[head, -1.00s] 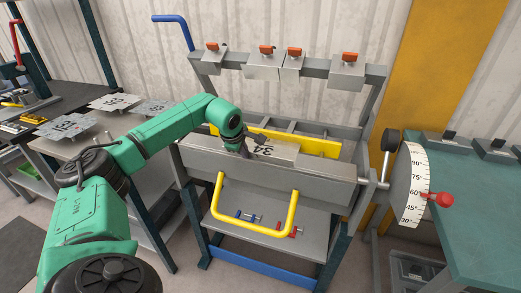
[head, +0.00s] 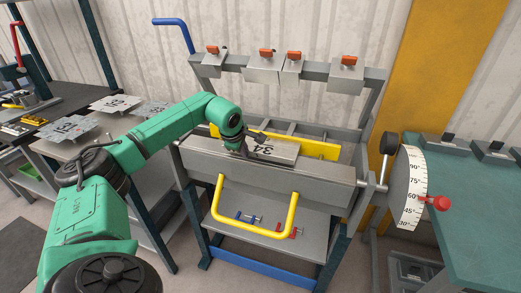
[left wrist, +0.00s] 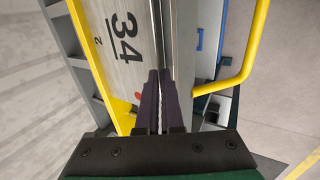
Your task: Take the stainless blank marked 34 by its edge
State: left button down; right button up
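The stainless blank marked 34 (head: 280,149) lies on the bender's bed, behind the grey front beam (head: 310,180) and in front of the yellow strip (head: 318,147). In the left wrist view the blank (left wrist: 115,45) shows its number and its long edge running in between the fingers. My left gripper (head: 243,152) is at the blank's front left part. In the left wrist view its dark fingers (left wrist: 160,75) stand close together with a thin pale strip between them, closed on the blank's edge. The fingertips' contact is partly hidden. My right gripper is out of view.
The yellow U-shaped handle (head: 255,234) hangs in front of the beam. Clamps with orange handles (head: 266,50) sit on the rail above. An angle dial (head: 412,185) stands at right. More marked blanks (head: 70,128) lie on the left table.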

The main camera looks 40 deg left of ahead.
pick_arm(q)
jog(key=shift+r, duration=0.7)
jog(key=s+d+r+b, duration=0.1)
jog(key=s+b, duration=0.2)
jog(key=s, duration=0.4)
jog(key=shift+r, duration=0.15)
jog(key=shift+d, duration=0.1)
